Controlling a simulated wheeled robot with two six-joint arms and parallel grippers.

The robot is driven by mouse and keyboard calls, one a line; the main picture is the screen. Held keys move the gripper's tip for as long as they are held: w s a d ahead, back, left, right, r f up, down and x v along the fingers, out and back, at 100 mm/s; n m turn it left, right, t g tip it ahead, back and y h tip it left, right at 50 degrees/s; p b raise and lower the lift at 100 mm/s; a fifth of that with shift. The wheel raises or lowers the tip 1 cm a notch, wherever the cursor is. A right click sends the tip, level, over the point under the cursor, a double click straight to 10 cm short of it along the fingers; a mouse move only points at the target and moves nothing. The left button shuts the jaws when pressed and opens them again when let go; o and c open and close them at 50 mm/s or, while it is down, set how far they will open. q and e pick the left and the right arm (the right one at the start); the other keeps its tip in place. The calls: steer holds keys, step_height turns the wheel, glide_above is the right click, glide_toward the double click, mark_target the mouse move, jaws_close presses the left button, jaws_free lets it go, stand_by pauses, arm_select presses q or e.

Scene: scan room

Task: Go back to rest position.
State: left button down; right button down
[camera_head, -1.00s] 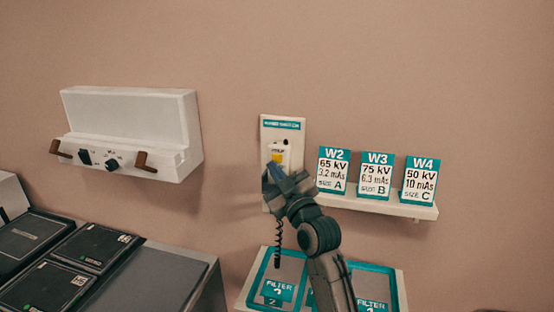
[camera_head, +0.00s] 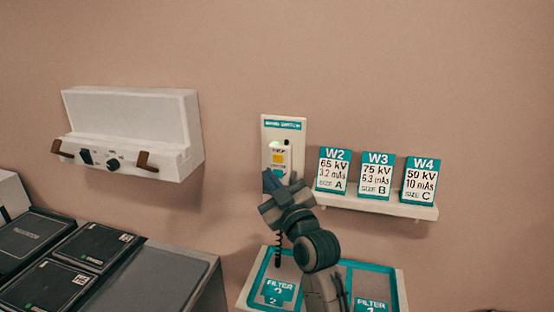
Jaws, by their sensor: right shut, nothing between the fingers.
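My right gripper (camera_head: 272,180) is in front of the lower part of the white hand switch plate (camera_head: 298,140) on the wall. Its fingers are shut with nothing between them. The hand switch (camera_head: 278,152) hangs on the plate, with a yellow patch and a small green light at its top. The gripper hides its lower part, and I cannot tell whether they touch. A dark coiled cord (camera_head: 278,252) hangs below. My left gripper is not in view.
A shelf (camera_head: 400,207) at right holds cards W2 (camera_head: 333,170), W3 (camera_head: 375,175) and W4 (camera_head: 420,180). A white control box (camera_head: 130,120) is on the wall at left. A filter tray (camera_head: 250,275) lies below my arm. Dark cassettes (camera_head: 95,245) lie on a grey counter (camera_head: 170,280).

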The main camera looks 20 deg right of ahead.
steer(key=s+d+f+m+g, duration=0.1)
steer(key=s+f+g, duration=0.2)
steer(key=f, duration=0.5)
steer(key=s+d+f+g, duration=0.1)
steer(key=s+f+g, duration=0.15)
steer(key=f, duration=0.45)
steer(key=s+d+f+m+g+h, duration=0.15)
steer(key=s+f+g, duration=0.25)
steer(key=s+f, duration=0.5)
steer(key=s+d+f+m+g+h, duration=0.15)
steer(key=s+d+f+g, duration=0.35)
steer(key=s, duration=0.7)
steer(key=s+f+m+g+h, duration=0.1)
steer(key=s+f+m+g, duration=0.2)
steer(key=s+f, duration=0.65)
step_height(320, 180, down, 28)
steer(key=s+d+g, duration=0.1)
steer(key=s+d, duration=0.1)
steer(key=d, duration=0.1)
steer(key=s+f+g, duration=0.1)
steer(key=s+f, duration=1.7)
steer(key=f, duration=0.1)
steer(key=shift+d+f, duration=0.15)
steer(key=shift+d, duration=0.25)
